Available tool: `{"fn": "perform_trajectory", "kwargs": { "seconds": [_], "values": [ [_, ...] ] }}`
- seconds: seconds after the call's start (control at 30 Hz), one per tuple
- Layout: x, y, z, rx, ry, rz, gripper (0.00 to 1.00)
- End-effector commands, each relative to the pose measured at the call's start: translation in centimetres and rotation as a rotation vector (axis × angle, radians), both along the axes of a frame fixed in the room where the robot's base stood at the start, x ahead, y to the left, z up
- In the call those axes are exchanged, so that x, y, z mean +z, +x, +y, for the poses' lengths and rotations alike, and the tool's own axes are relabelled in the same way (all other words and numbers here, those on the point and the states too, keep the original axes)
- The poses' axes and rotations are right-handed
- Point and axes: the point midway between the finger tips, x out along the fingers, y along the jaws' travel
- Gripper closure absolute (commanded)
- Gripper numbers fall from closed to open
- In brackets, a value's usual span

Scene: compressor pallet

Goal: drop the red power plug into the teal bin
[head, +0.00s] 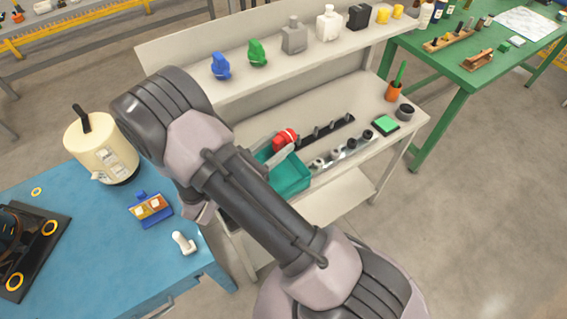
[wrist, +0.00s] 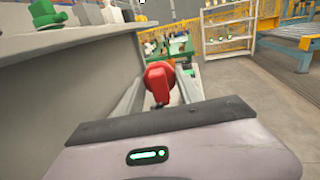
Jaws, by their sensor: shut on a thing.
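The red power plug (head: 286,137) is held in my gripper (head: 276,144), whose pale fingers close on it from both sides. In the wrist view the plug (wrist: 160,83) sits between the fingertips of my gripper (wrist: 160,92). The teal bin (head: 291,180) stands on the lower level of the grey bench. In the head view the plug appears just beyond the bin's upper edge; its height above the bin is hard to tell. My arm hides the bin's left part, and the bin cannot be made out in the wrist view.
A raised shelf (head: 280,58) holds a blue plug (head: 220,66), a green plug (head: 257,52) and several bottles. A dark rail (head: 327,131) with pegs and a row of grey fittings lie right of the bin. A blue table (head: 90,235) stands left.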

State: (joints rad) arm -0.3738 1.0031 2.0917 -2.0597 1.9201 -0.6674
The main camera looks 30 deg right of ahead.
Motion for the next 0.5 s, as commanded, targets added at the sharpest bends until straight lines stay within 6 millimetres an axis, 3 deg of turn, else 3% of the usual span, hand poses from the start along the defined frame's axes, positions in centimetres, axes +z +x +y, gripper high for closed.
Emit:
{"fn": "perform_trajectory", "kwargs": {
  "seconds": [0.17, 0.5],
  "values": [
    [-0.9, 0.0, 0.1, 0.003, 0.0, 0.0, 1.0],
    [-6.0, 0.0, 0.1, 0.003, 0.0, -0.001, 1.0]
  ]
}}
